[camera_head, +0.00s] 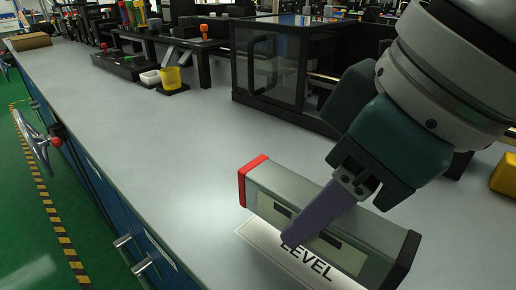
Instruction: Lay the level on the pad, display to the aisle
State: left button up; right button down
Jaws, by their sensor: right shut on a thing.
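The level (268,192) is a grey metal bar with a red cap at its left end and a black cap at its right end. My right gripper (300,235) is shut on its middle, with one purple finger across the near face. Dark and pale display windows show on that near face, which is turned to the lower left, the aisle side. The white pad (257,239) marked LEVEL shows just below the bar, and the bar hides its far part. I cannot tell whether the level touches the pad. My left gripper is not in view.
The grey bench top (160,130) is clear to the left. A dark glass-sided enclosure (270,68) stands behind the level. A yellow cup (172,78) and tool racks stand farther back. A yellow object (504,175) sits at the right edge. The green aisle floor (40,235) is at left.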

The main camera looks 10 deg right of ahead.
notch_tip(320, 180, down, 3)
jog(key=shift+f+b, duration=0.1)
jog(key=shift+b, duration=0.45)
jog(key=shift+f, duration=0.3)
jog(key=shift+f, duration=0.1)
jog(key=shift+c, duration=2.2)
grip_release()
